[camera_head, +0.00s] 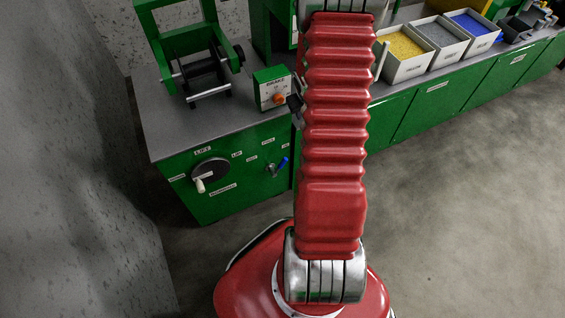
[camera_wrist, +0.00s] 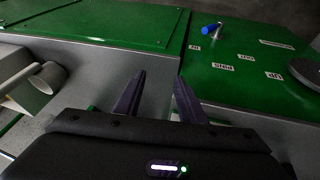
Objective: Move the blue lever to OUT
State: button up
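The blue lever (camera_head: 282,163) is on the green cabinet front, right of the crank wheel; its blue handle tilts up and to the right from its pivot. In the wrist view, which shows the panel upside down, the lever (camera_wrist: 209,29) lies beyond the fingers, up and to the right. Its handle points left, on the side of the IN label (camera_wrist: 193,48), away from the OUT label (camera_wrist: 246,57). My gripper (camera_wrist: 158,97) is open with nothing between its two dark fingers, and apart from the lever. In the head view my red arm hides most of it.
A crank wheel (camera_head: 211,170) with a pale handle is left of the lever. A green control box (camera_head: 272,88) with an orange knob stands on the grey worktop above. A green winch frame (camera_head: 190,50) stands farther left. Bins (camera_head: 400,68) stand right of my arm. The floor in front is clear.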

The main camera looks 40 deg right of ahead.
jog(key=s+d+f, duration=0.3)
jog(key=f, duration=0.5)
jog(key=s+d+f, duration=0.2)
jog(key=f, duration=0.5)
jog(key=m+t+y, duration=0.2)
jog(key=m+t, duration=0.1)
jog(key=t, duration=1.2)
send_near(283, 162)
jog(key=s+f, duration=0.1)
jog(key=s, duration=0.2)
jog(key=shift+s+d+f, duration=0.1)
jog(key=shift+d+f, duration=0.05)
jog(key=shift+d, duration=0.15)
jog(key=shift+w+d, duration=0.15)
jog(key=shift+w, duration=3.3)
jog(key=shift+w+d, duration=0.2)
jog(key=shift+w, duration=3.25)
grip_shut()
